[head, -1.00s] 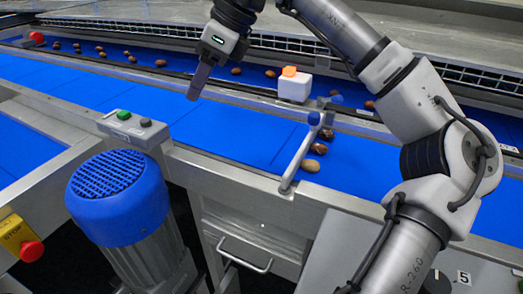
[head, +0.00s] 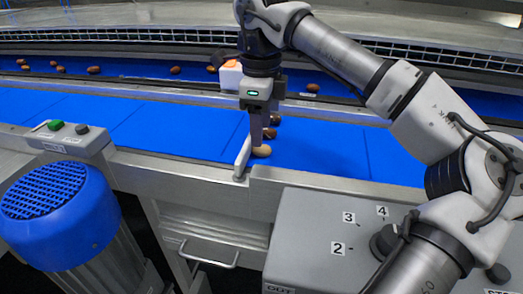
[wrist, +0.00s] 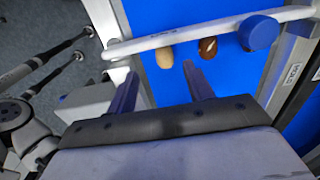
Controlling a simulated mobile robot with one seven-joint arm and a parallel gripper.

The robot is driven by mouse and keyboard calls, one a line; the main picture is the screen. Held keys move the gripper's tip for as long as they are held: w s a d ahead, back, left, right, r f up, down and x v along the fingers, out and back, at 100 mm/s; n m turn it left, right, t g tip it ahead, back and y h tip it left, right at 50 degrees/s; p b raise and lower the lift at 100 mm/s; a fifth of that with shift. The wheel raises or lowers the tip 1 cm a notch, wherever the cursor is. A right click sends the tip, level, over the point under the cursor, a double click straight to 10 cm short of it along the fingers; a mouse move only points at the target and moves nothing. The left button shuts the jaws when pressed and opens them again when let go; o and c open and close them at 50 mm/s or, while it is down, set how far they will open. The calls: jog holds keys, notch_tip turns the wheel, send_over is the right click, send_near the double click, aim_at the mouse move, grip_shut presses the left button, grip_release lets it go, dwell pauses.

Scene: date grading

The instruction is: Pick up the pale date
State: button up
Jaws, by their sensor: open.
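The pale date (head: 262,151) lies on the blue belt near its front edge, beside the white guide bar (head: 242,158). In the wrist view the pale date (wrist: 164,57) is tan, partly under the bar, and ahead of the gap between my fingers. My gripper (head: 257,142) points down over the date in the head view, hiding part of it. In the wrist view my gripper (wrist: 160,72) is open with nothing between the fingers. A dark brown date (wrist: 207,47) lies just right of the pale one, near the right finger.
The white bar (wrist: 225,30) crosses just beyond the fingers, with a blue knob (wrist: 258,32) at its right. Brown dates (head: 94,71) lie on the rear belt. A grey control box (head: 310,215) stands in front, and a blue motor (head: 50,210) is at front left.

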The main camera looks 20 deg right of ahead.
aim_at(261, 150)
jog(key=f, duration=0.5)
jog(key=shift+w+d+f, duration=0.1)
jog(key=shift+w+d, duration=0.1)
jog(key=shift+w, duration=0.1)
jog(key=c, duration=0.7)
